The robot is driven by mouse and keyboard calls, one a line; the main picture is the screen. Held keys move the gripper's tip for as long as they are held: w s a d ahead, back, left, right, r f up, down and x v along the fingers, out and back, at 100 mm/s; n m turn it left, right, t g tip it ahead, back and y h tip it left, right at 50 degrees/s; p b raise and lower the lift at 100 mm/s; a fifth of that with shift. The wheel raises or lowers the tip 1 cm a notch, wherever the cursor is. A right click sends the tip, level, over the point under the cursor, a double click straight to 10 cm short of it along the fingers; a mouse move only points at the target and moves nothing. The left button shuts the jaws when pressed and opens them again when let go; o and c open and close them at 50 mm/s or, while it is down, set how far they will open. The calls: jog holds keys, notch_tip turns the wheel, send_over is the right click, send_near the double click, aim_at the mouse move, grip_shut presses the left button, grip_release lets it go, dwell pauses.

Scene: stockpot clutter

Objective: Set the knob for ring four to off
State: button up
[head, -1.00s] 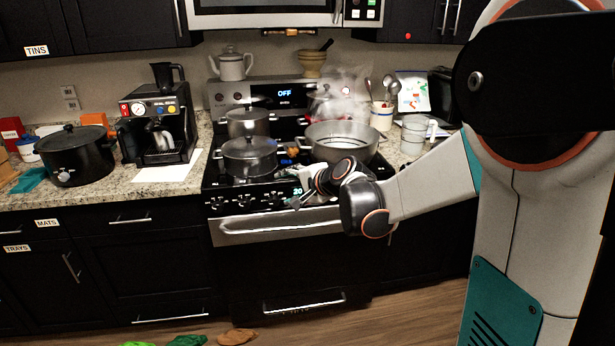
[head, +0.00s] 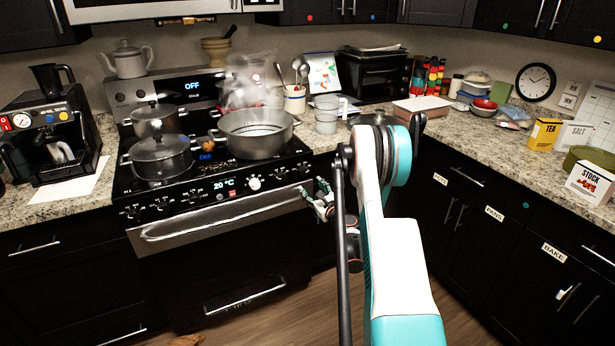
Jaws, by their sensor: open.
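The stove (head: 215,215) has a row of knobs along its front panel. Dark knobs (head: 161,203) sit left of the display, which reads 20 °C. Right of it are a larger white knob (head: 254,183) and several smaller dark knobs (head: 287,174). Which knob belongs to ring four, and where each one points, is too small to tell. My gripper (head: 318,198) is open and empty, in front of the stove's right end, just below and right of the last knobs and apart from them.
A lidded pot (head: 162,158), another lidded pot (head: 155,120) and a wide open pot (head: 255,135) stand on the stove. The oven handle (head: 220,212) juts out below the knobs. A coffee machine (head: 50,135) stands left.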

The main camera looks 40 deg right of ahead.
aim_at(305, 173)
jog(key=shift+m+h, duration=0.3)
jog(key=shift+m, duration=0.4)
jog(key=d+b+x, duration=0.1)
jog(key=x, duration=0.3)
jog(key=f+b+x, duration=0.1)
jog(key=x, duration=0.3)
jog(key=d+b+x, duration=0.1)
jog(key=b+x, duration=0.1)
jog(key=x, duration=0.3)
jog(key=shift+s+d+f, duration=0.25)
jog(key=shift+s+f, duration=0.15)
jog(key=c, duration=1.1)
